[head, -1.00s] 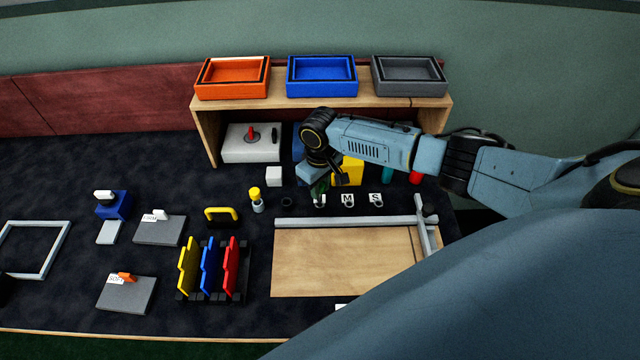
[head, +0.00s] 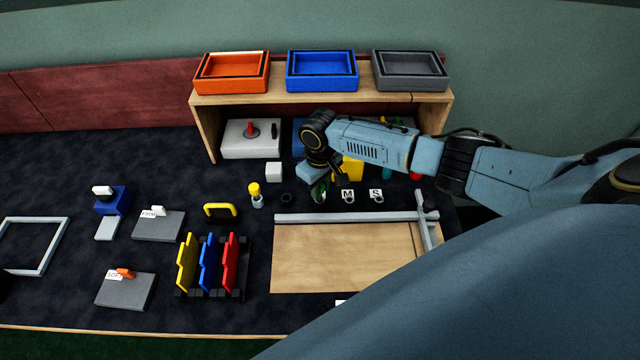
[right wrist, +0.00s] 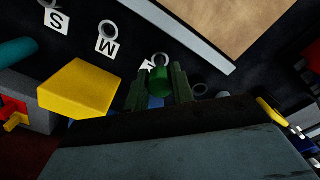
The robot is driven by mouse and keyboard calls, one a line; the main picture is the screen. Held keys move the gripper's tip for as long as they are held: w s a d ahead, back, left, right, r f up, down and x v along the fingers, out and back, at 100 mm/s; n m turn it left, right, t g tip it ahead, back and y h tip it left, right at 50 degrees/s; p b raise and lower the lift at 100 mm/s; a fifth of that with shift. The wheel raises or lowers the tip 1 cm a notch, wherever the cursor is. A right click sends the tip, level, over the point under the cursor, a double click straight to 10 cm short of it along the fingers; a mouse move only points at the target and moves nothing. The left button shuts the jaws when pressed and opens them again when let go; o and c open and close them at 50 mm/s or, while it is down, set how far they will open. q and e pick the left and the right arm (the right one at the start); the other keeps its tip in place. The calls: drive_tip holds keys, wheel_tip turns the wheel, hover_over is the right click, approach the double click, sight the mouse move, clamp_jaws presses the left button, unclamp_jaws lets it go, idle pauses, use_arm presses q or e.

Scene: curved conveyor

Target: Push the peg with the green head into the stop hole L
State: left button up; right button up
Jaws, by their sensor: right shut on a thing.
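My right gripper (head: 318,190) is shut on the peg with the green head (right wrist: 159,82). In the right wrist view the green head sits between the two dark green fingertips. The ring of stop hole L (right wrist: 161,60) shows just past the head, with its white label (right wrist: 148,67) partly covered by a finger. In the head view the gripper is over the L place and hides most of it. The peg's lower end is hidden, so I cannot tell whether it is in the hole. My left gripper is not in view.
Stop holes M (head: 348,197) and S (head: 376,197) lie to the right in the head view. A dark ring (head: 286,198) and a yellow-headed peg (head: 255,195) stand to the left. A grey rail (head: 345,217) lies in front. A yellow block (right wrist: 80,88) is close to the gripper.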

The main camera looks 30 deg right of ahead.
drive_tip(key=shift+f+b, duration=0.4)
drive_tip(key=shift+f, duration=0.5)
drive_tip(key=o, duration=1)
drive_tip(key=shift+o, duration=0.2)
wheel_tip(320, 180, up, 13)
drive_tip(key=p, duration=0.2)
drive_tip(key=shift+r, duration=0.2)
drive_tip(key=shift+r, duration=0.1)
